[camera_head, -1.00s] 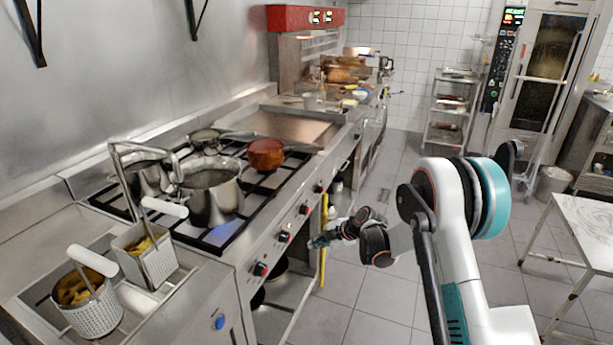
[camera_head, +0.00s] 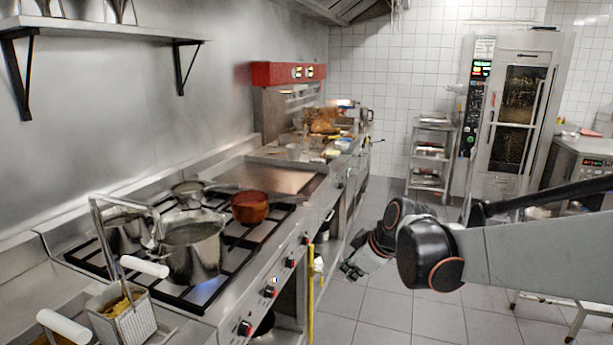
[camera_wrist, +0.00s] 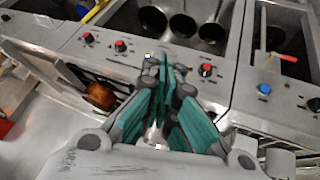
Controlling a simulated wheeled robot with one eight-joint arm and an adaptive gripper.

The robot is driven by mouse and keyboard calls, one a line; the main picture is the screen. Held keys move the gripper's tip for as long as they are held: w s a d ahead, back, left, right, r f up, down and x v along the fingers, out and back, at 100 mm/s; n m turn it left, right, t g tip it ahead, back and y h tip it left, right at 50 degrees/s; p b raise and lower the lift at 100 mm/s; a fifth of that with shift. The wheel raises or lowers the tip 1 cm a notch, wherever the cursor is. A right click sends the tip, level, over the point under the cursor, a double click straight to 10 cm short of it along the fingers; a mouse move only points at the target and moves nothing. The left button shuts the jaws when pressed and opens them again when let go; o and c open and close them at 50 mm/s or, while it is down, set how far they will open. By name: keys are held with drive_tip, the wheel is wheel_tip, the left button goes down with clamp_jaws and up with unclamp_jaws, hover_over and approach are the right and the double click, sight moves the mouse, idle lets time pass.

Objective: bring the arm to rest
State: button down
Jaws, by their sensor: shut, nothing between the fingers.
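My gripper (camera_head: 352,270) hangs in front of the stove line in the head view, over the tiled floor. It is small there and partly hidden by my own wrist. In the wrist view its teal-padded fingers (camera_wrist: 163,62) are closed together with nothing held. My arm (camera_head: 540,255) reaches in from the right edge of the head view, its forearm roughly level. The gripper appears apart from the stove front.
The stove (camera_head: 255,285) has steel pots (camera_head: 193,250) and a copper pot (camera_head: 250,208) on top. A yellow strip (camera_head: 311,300) runs down its front. Fry baskets (camera_head: 122,318) stand at lower left. A rack (camera_head: 430,160) and tall oven (camera_head: 512,125) stand behind. Floor between is clear.

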drive_tip(key=s+d+m+h, duration=0.1)
drive_tip(key=s+d+m, duration=0.2)
drive_tip(key=s, duration=0.5)
drive_tip(key=s+d+r+m+h, duration=0.1)
drive_tip(key=s+d+m, duration=0.2)
drive_tip(key=s, duration=0.6)
drive_tip(key=s+d+m+t+h, duration=0.1)
drive_tip(key=s+d+m, duration=0.2)
drive_tip(key=s, duration=0.6)
drive_tip(key=m, duration=0.2)
drive_tip(key=shift+s+d+r+m+h, duration=0.15)
drive_tip(key=shift+s+d+m+h, duration=0.05)
drive_tip(key=shift+d+m+h, duration=0.2)
